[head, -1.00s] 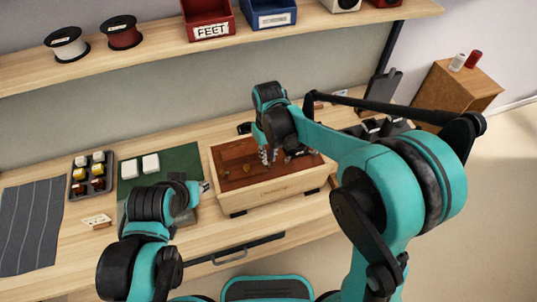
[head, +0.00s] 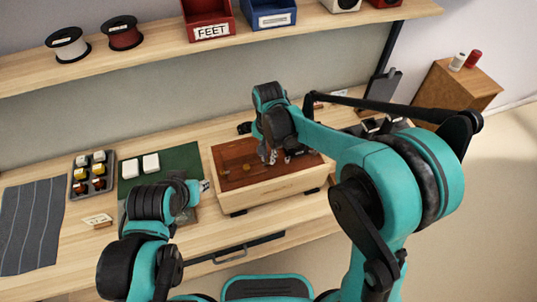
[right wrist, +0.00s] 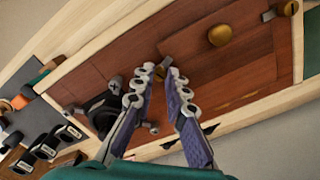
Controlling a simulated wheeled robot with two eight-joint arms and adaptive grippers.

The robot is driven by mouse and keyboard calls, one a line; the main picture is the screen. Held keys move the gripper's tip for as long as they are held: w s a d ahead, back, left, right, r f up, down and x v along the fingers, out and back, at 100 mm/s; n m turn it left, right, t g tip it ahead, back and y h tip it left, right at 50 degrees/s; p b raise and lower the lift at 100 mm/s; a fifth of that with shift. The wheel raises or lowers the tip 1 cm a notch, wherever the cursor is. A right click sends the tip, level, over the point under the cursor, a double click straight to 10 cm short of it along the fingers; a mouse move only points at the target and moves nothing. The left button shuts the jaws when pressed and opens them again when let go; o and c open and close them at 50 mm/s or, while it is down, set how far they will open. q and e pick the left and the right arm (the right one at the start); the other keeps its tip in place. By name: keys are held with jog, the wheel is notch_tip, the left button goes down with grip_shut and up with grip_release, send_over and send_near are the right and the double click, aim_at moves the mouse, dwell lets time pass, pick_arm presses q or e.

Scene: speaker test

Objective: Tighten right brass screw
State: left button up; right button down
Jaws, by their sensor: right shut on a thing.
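A pale wooden box (head: 285,187) with a red-brown panel (head: 236,176) stands on the workbench. In the right wrist view, the right brass screw (right wrist: 160,73) sits in the panel (right wrist: 205,68), between my fingertips. My right gripper (right wrist: 160,74) is shut on this screw from above. It also shows in the head view (head: 270,158), where the fingers hide the screw. A larger round brass knob (right wrist: 220,35) and another brass screw (right wrist: 288,8) stand farther along the panel. My left gripper (head: 205,186) is left of the box, apart from it; its jaws are too small to read.
A green mat (head: 185,158) with white blocks, a dark tray (head: 92,175) of small parts and a striped cloth (head: 30,225) lie to the left. A shelf (head: 160,50) with spools and bins runs above. Dark items lie right of the box.

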jog(key=m, duration=0.5)
dwell(0.5)
jog(key=c, duration=1.5)
grip_release()
jog(key=shift+c, duration=0.2)
notch_tip(320, 180, up, 12)
